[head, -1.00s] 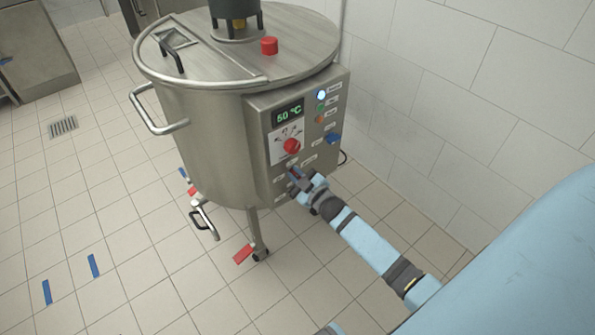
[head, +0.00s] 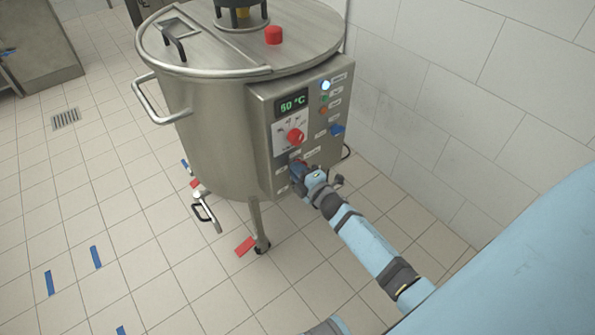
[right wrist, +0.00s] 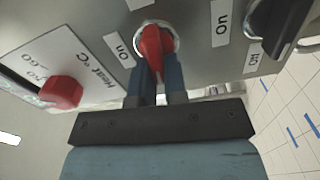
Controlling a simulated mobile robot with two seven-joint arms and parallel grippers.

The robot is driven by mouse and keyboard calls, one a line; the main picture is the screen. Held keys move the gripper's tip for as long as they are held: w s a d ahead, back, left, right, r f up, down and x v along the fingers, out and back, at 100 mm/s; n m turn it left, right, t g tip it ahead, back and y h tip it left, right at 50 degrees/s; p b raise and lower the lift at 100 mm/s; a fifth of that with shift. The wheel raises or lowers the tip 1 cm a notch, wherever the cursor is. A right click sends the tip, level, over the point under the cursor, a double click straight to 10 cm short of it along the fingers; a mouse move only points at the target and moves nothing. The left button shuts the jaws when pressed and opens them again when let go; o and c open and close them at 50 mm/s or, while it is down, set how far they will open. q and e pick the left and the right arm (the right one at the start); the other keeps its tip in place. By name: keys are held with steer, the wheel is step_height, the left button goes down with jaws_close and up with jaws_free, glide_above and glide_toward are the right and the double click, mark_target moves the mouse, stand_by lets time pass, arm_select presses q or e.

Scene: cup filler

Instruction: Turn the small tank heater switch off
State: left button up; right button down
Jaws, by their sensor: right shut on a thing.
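The small tank (head: 205,140) is a steel vessel with a control box (head: 262,130) on its side facing me. The box has a lit display (head: 292,103) reading 50 °C and a red heat dial (head: 295,136); the dial is also in the right wrist view (right wrist: 62,92). Low on the box is a red switch (right wrist: 153,40) with an "On" label beside it. My right gripper (head: 299,169) is at this switch. In the right wrist view the fingers (right wrist: 158,82) are shut on the red switch, one on each side. My left gripper is out of view.
A dark switch (right wrist: 270,25) sits close beside the held one in the right wrist view. A blue knob (head: 337,130) is on the panel's right. A tiled wall (head: 450,110) stands close at the right. Floor is open at the left.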

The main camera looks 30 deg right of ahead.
steer(key=shift+f+n, duration=0.15)
steer(key=shift+n, duration=0.55)
steer(key=c, duration=1.2)
jaws_free()
steer(key=shift+o, duration=0.2)
steer(key=shift+s, duration=0.1)
steer(key=s+d+p, duration=0.1)
steer(key=s, duration=1.2)
steer(key=shift+s, duration=0.35)
